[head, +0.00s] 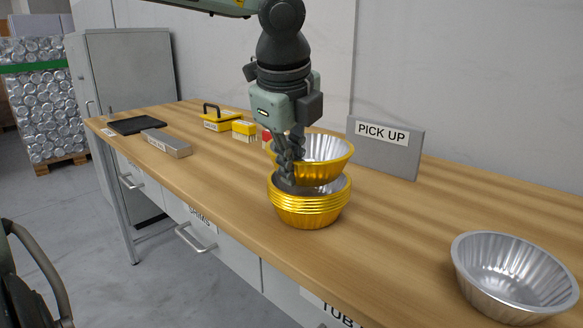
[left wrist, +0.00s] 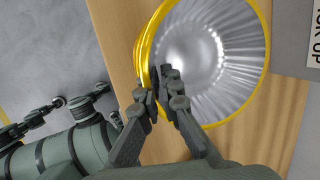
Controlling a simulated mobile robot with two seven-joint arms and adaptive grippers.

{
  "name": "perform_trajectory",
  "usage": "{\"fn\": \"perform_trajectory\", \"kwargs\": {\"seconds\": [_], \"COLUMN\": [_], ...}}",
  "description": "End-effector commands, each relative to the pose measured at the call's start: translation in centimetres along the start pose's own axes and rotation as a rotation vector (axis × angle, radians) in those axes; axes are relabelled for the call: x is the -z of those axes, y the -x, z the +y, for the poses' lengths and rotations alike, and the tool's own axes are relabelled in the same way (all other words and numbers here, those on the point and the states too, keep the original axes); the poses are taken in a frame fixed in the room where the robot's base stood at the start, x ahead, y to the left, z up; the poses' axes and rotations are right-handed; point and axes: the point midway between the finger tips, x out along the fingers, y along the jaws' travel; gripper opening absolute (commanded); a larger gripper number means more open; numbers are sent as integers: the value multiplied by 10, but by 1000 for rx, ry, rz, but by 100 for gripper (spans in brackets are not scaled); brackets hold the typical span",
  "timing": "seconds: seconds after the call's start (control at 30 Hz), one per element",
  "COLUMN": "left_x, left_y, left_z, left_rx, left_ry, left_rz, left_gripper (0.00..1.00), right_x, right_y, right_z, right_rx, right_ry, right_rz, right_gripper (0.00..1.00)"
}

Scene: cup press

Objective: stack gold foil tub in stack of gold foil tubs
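A gold foil tub (head: 325,172) with a silver inside hangs just above the stack of gold foil tubs (head: 308,211), slightly tilted. The stack stands on the table, its tubs nested with several rims showing. My left gripper (head: 287,172) reaches down at the left side of the held tub and is shut on its rim. In the left wrist view the fingers (left wrist: 165,85) pinch the left edge of the tub (left wrist: 215,60). The fingers hide part of the stack's far left rim. My right gripper is in neither view.
A silver foil tub (head: 513,275) stands at the table's right front. A grey PICK UP sign (head: 385,148) stands behind the stack. A grey block (head: 167,143), black tray (head: 137,125) and yellow items (head: 217,122) lie at the left. The wooden table (head: 420,225) is clear between stack and silver tub.

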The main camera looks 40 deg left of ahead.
Motion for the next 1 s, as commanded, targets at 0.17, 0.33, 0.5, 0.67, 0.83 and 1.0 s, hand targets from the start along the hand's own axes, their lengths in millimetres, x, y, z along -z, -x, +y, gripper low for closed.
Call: {"fn": "perform_trajectory", "kwargs": {"seconds": [0.17, 0.33, 0.5, 0.67, 0.83, 1.0], "left_x": [0, 0, 0, 0, 0, -1], "left_y": [-2, -2, -2, -2, -1, 3], "left_z": [0, 0, 0, 0, 0, -1], "left_rx": [0, 0, 0, 0, 0, 0], "left_ry": [0, 0, 0, 0, 0, 0], "left_rz": [0, 0, 0, 0, 0, 0], "left_gripper": [0, 0, 20, 26, 26, 26], "right_x": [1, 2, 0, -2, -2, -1], "right_y": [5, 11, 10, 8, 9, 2], "right_z": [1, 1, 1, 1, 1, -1], "right_rx": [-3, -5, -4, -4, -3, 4], "right_ry": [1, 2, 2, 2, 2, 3], "right_rz": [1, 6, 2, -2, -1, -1], "right_gripper": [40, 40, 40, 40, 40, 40]}}
